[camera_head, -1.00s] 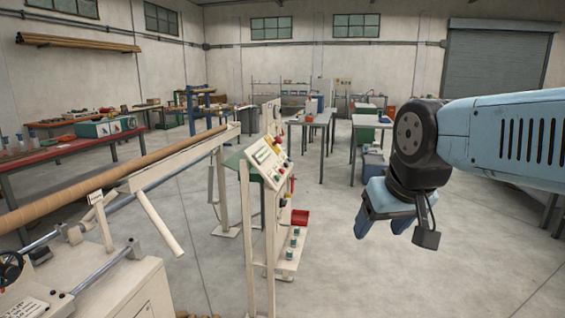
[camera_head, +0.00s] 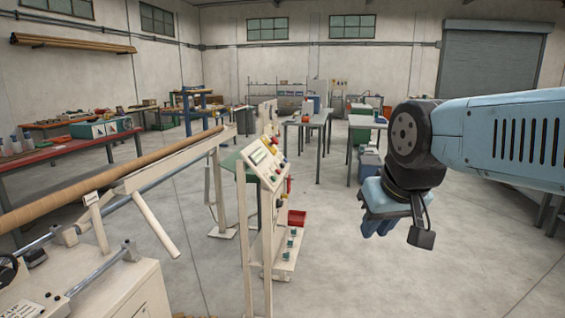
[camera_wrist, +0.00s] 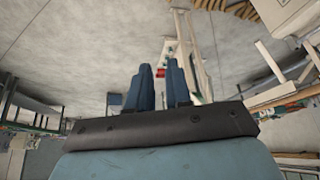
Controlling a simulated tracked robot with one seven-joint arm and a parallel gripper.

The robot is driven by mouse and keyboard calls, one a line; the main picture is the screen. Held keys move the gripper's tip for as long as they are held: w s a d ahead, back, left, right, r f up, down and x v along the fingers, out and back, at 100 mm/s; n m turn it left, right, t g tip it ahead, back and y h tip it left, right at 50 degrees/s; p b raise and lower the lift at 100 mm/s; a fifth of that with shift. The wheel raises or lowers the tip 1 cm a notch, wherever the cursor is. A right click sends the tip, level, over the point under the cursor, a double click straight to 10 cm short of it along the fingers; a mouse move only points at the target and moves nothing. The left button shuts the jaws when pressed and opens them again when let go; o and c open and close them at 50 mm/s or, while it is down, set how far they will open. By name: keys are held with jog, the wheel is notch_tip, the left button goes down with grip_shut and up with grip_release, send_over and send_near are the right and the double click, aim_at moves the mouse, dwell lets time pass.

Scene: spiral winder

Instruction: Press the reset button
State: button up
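A cream control panel (camera_head: 262,163) with a display and several small coloured buttons stands upright on posts, left of centre in the head view. The buttons are too small to tell which one is reset. My gripper (camera_head: 378,228) hangs in free air to the right of the panel, well apart from it, fingers pointing down. In the wrist view my gripper (camera_wrist: 160,85) shows two blue fingers with a narrow gap and nothing between them. It is partly open.
A long brown tube (camera_head: 110,180) lies along the winder at left. Work tables (camera_head: 308,122) stand farther back. The floor between the panel and my arm is clear.

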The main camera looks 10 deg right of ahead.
grip_shut()
dwell(1.0)
